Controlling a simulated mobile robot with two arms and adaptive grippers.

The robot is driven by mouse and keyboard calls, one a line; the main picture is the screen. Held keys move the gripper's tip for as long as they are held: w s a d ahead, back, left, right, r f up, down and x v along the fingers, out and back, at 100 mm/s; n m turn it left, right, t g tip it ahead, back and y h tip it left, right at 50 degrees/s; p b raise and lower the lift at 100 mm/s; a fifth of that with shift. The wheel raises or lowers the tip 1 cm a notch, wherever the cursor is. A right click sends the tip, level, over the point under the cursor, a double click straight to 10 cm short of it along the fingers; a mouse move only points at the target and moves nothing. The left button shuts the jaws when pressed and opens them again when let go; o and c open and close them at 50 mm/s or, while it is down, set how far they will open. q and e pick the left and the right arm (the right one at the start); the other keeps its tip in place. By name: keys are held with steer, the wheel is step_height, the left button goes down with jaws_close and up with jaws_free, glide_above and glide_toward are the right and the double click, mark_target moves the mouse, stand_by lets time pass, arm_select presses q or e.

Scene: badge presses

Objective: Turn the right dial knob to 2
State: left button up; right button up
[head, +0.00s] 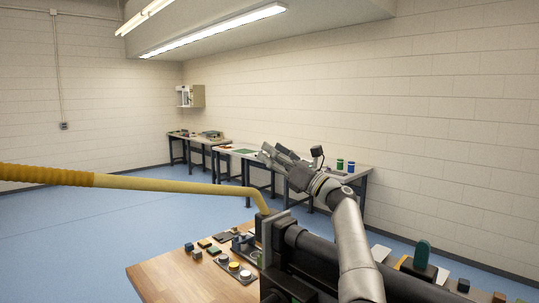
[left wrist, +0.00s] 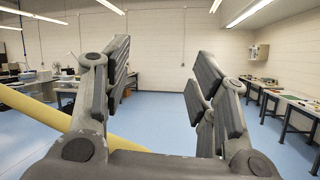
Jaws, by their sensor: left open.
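My left gripper (head: 270,153) is raised above the wooden table in the head view, pointing away toward the back wall. In the left wrist view its two fingers (left wrist: 162,70) are spread wide with nothing between them. A small panel with round caps (head: 239,270), one yellow and one pale, lies on the wooden table in the head view. I cannot tell whether either cap is a dial knob, and no number is readable. No dial knob can be made out for certain. My gripper is well apart from the panel. My right gripper is not in view.
A long yellow lever (head: 150,183) with a ribbed grip crosses the head view from the left. The wooden table (head: 150,278) carries several small blocks. Workbenches (head: 238,151) stand along the back wall. Blue floor lies open at the left.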

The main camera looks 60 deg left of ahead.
arm_select(q)
steer(key=shift+s+d+r+m+y, duration=0.55)
steer(key=shift+s+d+r, duration=0.45)
steer(key=shift+s, duration=0.25)
